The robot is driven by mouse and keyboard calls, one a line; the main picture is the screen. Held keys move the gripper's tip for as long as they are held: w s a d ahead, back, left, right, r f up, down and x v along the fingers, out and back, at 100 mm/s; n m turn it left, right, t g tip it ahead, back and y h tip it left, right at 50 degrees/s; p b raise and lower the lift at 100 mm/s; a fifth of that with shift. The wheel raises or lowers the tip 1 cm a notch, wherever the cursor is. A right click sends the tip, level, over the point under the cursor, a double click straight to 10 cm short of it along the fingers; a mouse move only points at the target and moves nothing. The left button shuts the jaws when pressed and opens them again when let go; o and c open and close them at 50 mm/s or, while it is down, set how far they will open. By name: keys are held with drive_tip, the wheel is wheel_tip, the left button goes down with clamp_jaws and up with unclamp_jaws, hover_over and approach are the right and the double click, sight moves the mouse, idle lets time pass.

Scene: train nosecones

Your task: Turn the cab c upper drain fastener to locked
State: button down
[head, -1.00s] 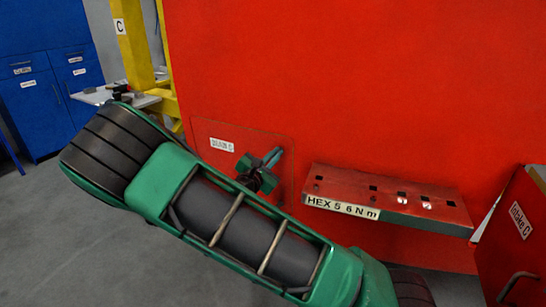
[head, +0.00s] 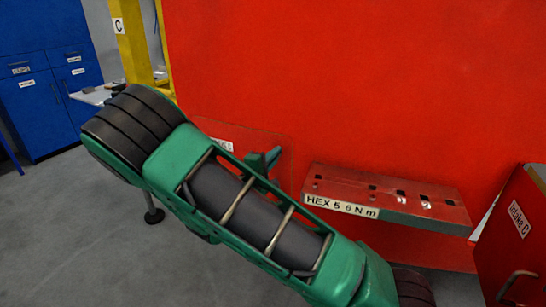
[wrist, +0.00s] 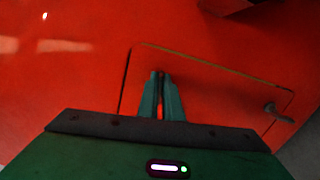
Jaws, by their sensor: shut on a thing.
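The drain panel (head: 252,139) is a thin red hatch, flush in the red cab wall, and it also fills the middle of the wrist view (wrist: 215,88). My gripper (head: 264,160) reaches to it, with teal fingers that also show in the wrist view (wrist: 160,82). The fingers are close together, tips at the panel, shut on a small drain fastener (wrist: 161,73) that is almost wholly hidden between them. Its turn angle cannot be told. A second, grey fastener (wrist: 271,108) sits near the panel's right corner in the wrist view, apart from my gripper.
A red ledge labelled HEX 5 6 N m (head: 390,195) juts out right of the panel. A red intake C door (head: 510,230) with a handle stands at far right. A yellow post (head: 135,40) and blue cabinets (head: 50,80) are at left. Grey floor is open at left.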

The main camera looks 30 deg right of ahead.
drive_tip(key=shift+f+m, duration=0.15)
drive_tip(key=shift+m, duration=0.65)
drive_tip(key=c, duration=1.9)
unclamp_jaws()
drive_tip(key=shift+f, duration=0.1)
drive_tip(key=shift+c, duration=0.2)
drive_tip(key=shift+s+a, duration=0.1)
drive_tip(key=v, duration=1)
drive_tip(key=shift+s+a, duration=0.15)
drive_tip(key=shift+a, duration=0.05)
